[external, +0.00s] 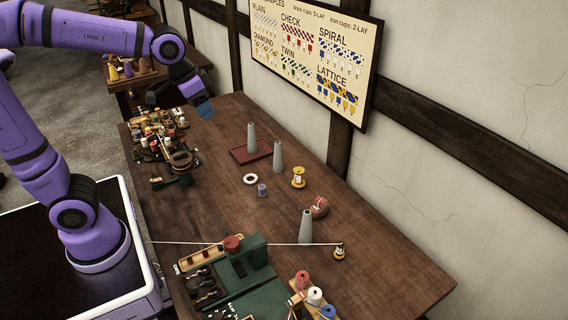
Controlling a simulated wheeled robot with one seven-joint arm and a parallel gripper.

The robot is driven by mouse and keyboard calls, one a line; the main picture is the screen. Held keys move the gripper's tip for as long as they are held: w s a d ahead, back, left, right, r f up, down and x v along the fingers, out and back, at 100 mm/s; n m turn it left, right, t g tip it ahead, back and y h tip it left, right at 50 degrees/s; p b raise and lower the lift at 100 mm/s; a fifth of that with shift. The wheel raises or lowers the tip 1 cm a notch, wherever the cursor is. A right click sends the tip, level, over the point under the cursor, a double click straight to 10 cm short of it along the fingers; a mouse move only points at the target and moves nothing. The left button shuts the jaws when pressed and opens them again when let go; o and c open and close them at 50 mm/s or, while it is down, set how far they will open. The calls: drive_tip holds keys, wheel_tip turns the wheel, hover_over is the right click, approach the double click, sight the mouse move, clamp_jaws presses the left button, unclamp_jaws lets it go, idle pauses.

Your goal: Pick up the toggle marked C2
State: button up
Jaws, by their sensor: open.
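My gripper (180,98) is open and empty, held above the far left end of the long wooden table. It hangs over a cluster of small items, well away from the green machine. I cannot pick out a toggle marked C2, as lettering on the small parts is too small to read. Several dark, curved pieces (205,286) sit at the left side of the green machine (244,262) at the near end; I cannot tell whether they are toggles. A crowded group of small wooden and metal parts (158,132) lies below and left of my gripper.
Grey cones (278,157) stand mid-table, one on a red tray (240,154). A yellow spool (298,177), a blue spool (262,190) and a white ring (250,179) are nearby. A taut cord (190,243) crosses the near end. The table's right side (385,265) is clear.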

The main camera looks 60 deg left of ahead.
drive_tip(key=w+d+f+g, duration=0.1)
drive_tip(key=w+d+f, duration=0.2)
drive_tip(key=w, duration=0.4)
drive_tip(key=w+d+f, duration=0.3)
drive_tip(key=w+d, duration=0.1)
drive_tip(key=w, duration=0.3)
drive_tip(key=m+g, duration=0.1)
drive_tip(key=g, duration=0.2)
hover_over(341, 243)
drive_tip(key=shift+y, duration=0.3)
drive_tip(key=f, duration=3.2)
drive_tip(key=shift+w+a+f, duration=0.1)
drive_tip(key=shift+a+f, duration=0.1)
drive_tip(key=shift+f, duration=0.2)
drive_tip(key=f, duration=1.1)
drive_tip(key=shift+s+d, duration=0.2)
drive_tip(key=c, duration=1)
